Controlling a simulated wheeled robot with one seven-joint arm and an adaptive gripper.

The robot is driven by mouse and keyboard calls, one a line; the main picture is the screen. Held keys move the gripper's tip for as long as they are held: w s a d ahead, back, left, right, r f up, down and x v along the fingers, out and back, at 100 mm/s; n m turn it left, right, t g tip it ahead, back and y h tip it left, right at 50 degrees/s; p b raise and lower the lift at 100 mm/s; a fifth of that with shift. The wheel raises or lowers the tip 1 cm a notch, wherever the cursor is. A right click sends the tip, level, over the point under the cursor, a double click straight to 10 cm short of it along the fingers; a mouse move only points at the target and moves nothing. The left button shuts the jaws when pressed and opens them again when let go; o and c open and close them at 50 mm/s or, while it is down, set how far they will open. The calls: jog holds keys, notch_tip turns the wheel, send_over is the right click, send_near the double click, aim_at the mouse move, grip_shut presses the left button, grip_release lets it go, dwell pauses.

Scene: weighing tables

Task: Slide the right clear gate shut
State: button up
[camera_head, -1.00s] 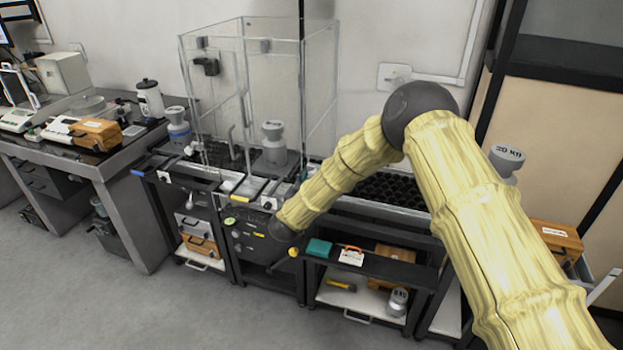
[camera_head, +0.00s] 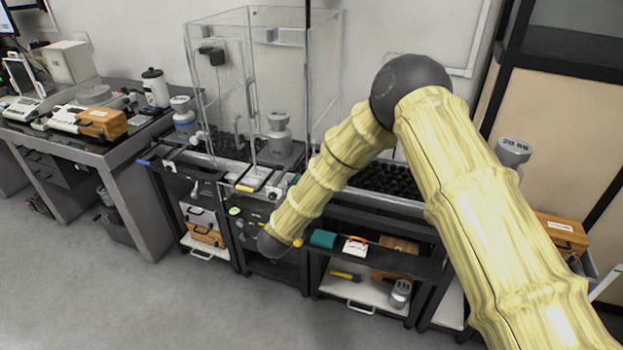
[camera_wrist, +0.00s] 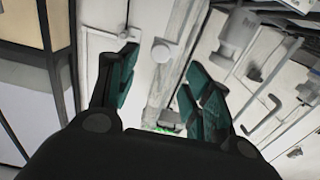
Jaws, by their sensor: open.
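A tall clear enclosure (camera_head: 222,14) with clear panels and pale edges stands on the weighing table. Its right-hand panel (camera_head: 325,70) is partly behind my arm, and I cannot tell how far the right gate stands open. A grey cylindrical weight (camera_head: 279,140) stands inside. My gripper (camera_wrist: 158,76) shows in the wrist view with its teal fingers apart and nothing between them. A round white knob (camera_wrist: 161,51) appears beyond the fingertips; I cannot tell its distance. A thin bent handle (camera_wrist: 262,116) is right of the fingers. In the head view my gripper is hidden.
Another weight (camera_head: 184,122) stands left of the enclosure. A dark bed (camera_head: 385,181) lies to the right behind my arm. Shelves below hold a teal box (camera_head: 323,238) and a wooden case (camera_head: 398,246). A side table (camera_head: 88,146) is at left. The floor in front is clear.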

jog(key=shift+v, duration=1.25)
jog(key=s+d+f+n+g+y, duration=0.1)
jog(key=s+d+f+g+y, duration=0.15)
jog(key=s+d+f, duration=0.4)
jog(key=s+d+f+n+g+y, duration=0.1)
jog(key=s+d+f+g, duration=0.25)
jog(key=s+f, duration=0.5)
jog(key=s+d+f+n+g+y, duration=0.2)
jog(key=s+d+f, duration=0.35)
jog(key=f, duration=0.45)
jog(key=s+d+f+g, duration=0.1)
jog(key=s+d+g, duration=0.2)
jog(key=s, duration=0.7)
jog(key=s+d+f+g, duration=0.1)
jog(key=s+d+g, duration=0.2)
jog(key=s+d, duration=0.3)
jog(key=s+d+f+m+g, duration=0.1)
jog(key=s+d+g, duration=0.2)
jog(key=s, duration=1.1)
jog(key=shift+s+d+f, duration=0.35)
jog(key=shift+s+d, duration=0.05)
jog(key=shift+d, duration=0.55)
